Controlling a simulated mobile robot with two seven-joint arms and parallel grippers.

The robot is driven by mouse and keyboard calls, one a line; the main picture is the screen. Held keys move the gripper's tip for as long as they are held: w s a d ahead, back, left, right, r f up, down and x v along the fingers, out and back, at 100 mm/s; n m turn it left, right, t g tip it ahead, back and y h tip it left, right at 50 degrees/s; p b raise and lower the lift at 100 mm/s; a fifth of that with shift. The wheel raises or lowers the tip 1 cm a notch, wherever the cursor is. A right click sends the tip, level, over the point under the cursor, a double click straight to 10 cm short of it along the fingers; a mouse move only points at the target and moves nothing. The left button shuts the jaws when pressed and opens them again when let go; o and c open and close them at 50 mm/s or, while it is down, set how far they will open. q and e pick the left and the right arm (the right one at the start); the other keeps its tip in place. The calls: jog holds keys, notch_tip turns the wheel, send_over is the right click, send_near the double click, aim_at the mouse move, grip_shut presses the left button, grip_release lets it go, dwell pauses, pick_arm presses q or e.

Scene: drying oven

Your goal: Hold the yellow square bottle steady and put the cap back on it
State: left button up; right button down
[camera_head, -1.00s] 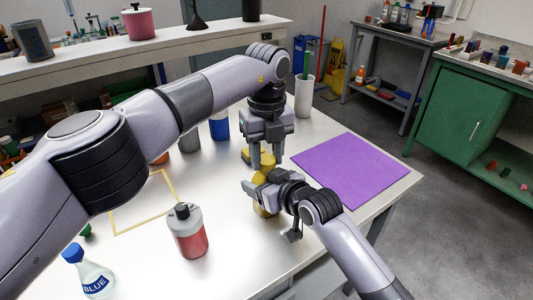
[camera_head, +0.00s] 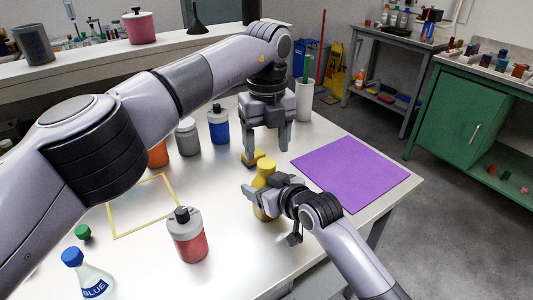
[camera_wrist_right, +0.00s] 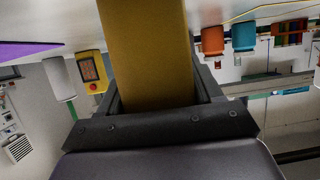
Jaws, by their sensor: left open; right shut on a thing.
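The yellow square bottle (camera_head: 260,207) stands upright near the right part of the white table, partly hidden by my right gripper (camera_head: 262,196). My right gripper is shut on its body; the right wrist view shows the bottle's yellow side (camera_wrist_right: 150,50) between the fingers. A rounded yellow piece, apparently the cap (camera_head: 265,164), sits on top of the bottle. Whether it is fully seated cannot be told. My left gripper (camera_head: 265,149) is open, pointing down just above and behind the cap, with nothing visible between its fingers.
A yellow device (camera_head: 249,159) stands just behind the bottle. A purple mat (camera_head: 350,172) lies to the right. A red bottle (camera_head: 187,236), a blue-capped flask (camera_head: 92,278) and a yellow frame outline (camera_head: 115,238) are to the left. Grey and blue bottles (camera_head: 218,125) stand behind.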

aim_at(266, 162)
pick_arm(q)
jog(key=shift+r, duration=0.3)
jog(key=shift+c, duration=0.3)
jog(key=r+n, duration=0.2)
jog(key=n, duration=0.1)
jog(key=shift+r+n, duration=0.4)
jog(key=shift+n, duration=0.55)
jog(key=shift+r+n, duration=0.35)
jog(key=shift+n, duration=0.6)
jog(key=shift+f, duration=0.15)
jog(key=shift+f, duration=3.9)
jog(key=shift+c, duration=0.3)
jog(key=c, duration=1)
